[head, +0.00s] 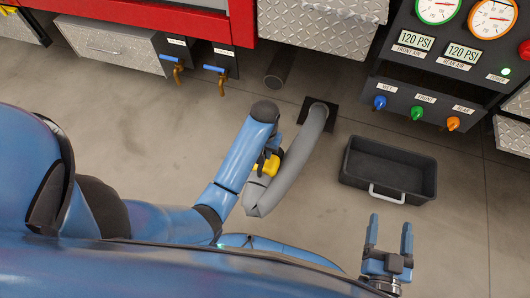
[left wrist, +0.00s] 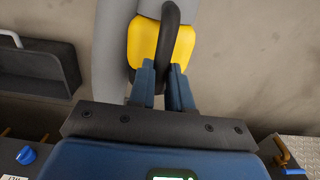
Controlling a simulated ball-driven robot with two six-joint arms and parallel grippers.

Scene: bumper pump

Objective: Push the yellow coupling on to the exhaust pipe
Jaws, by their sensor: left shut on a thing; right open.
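The yellow coupling (head: 271,166) sits near the free end of the grey hose, partly hidden behind my left arm. It also shows in the left wrist view (left wrist: 146,45), with a black loop handle (left wrist: 171,20) across it. My left gripper (left wrist: 163,82) is shut on this handle; in the head view it is mostly hidden by the arm. The exhaust pipe (head: 278,70) is a dark tube jutting out beneath the red truck. The coupling is apart from it, on the near side. My right gripper (head: 390,228) is open and empty at lower right.
The grey hose (head: 308,145) rises from a black floor plate and bends towards me. A black crate (head: 352,183) with a pale handle stands right of it. Gauges and coloured knobs are on a panel (head: 440,98) at upper right. Floor left of the arm is clear.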

